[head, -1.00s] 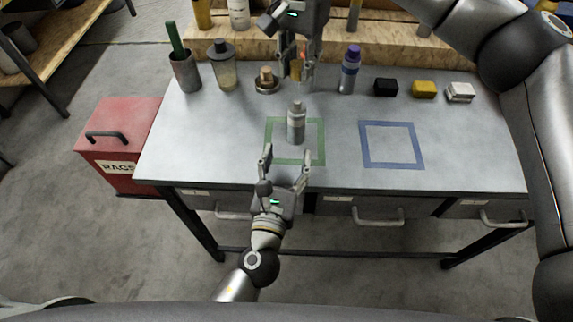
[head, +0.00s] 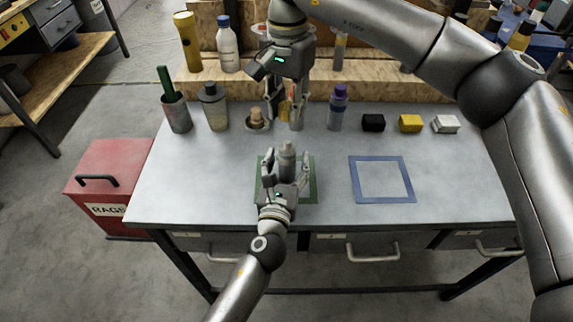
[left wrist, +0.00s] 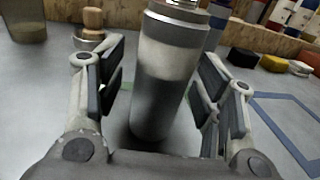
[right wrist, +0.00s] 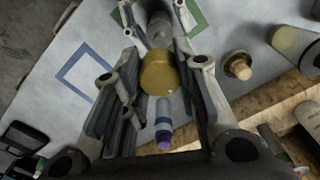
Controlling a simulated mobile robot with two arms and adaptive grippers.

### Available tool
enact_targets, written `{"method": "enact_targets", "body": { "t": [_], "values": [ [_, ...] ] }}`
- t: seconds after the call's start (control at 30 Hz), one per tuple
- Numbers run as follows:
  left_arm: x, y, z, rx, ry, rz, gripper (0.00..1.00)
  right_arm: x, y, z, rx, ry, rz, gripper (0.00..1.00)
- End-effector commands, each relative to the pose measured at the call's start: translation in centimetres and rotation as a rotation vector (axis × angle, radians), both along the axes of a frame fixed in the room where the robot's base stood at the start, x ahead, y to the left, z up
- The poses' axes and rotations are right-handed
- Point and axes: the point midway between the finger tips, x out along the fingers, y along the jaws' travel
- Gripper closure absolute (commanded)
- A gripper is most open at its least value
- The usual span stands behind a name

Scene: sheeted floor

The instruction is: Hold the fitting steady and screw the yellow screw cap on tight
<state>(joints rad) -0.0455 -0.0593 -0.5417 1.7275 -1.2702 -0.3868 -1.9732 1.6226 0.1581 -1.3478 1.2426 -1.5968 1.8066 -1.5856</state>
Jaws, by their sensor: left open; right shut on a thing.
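The fitting (head: 287,149) is a grey metal cylinder standing upright in the green square outline (head: 312,188) on the bench. My left gripper (head: 287,165) is open, with its fingers on either side of it. In the left wrist view the fitting (left wrist: 165,75) stands between the open fingers, with visible gaps at the sides. My right gripper (head: 286,117) points down above the back of the bench. It is shut on the yellow screw cap (right wrist: 159,73), seen between its fingers in the right wrist view. The fitting's top (right wrist: 158,28) shows beyond the cap, apart from it.
Along the back stand a cup with a green stick (head: 177,112), a clear jar (head: 214,108), a wooden-handled item (head: 256,122), a purple-topped bottle (head: 336,108), and black, yellow and white blocks (head: 410,123). The blue square outline (head: 382,200) is empty.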

Motion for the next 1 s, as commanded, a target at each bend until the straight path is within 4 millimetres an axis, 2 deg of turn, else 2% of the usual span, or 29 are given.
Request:
{"method": "enact_targets", "body": {
  "t": [0.07, 0.47, 0.87, 0.9, 1.0],
  "values": [
    [-0.02, -0.01, 0.01, 0.0, 0.0, 0.0, 0.44, 0.0, 0.01, 0.02, 0.0, 0.0, 0.0, 1.0],
    [-0.04, 0.0, 0.01, 0.0, 0.0, 0.0, 0.95, 0.0, 0.01, 0.02, 0.0, 0.0, 0.0, 1.0],
    [-0.04, 0.0, 0.0, 0.0, 0.0, 0.0, 0.96, -0.02, 0.03, 0.03, 0.0, -0.001, 0.001, 1.0],
    [-0.04, 0.0, 0.0, 0.0, 0.0, 0.0, 0.96, -0.02, 0.02, 0.03, 0.0, -0.001, 0.001, 0.76],
    [-0.04, 0.0, -0.01, 0.0, 0.0, 0.0, 0.96, -0.02, 0.02, 0.03, 0.0, -0.001, 0.0, 0.89]
  ]
}}
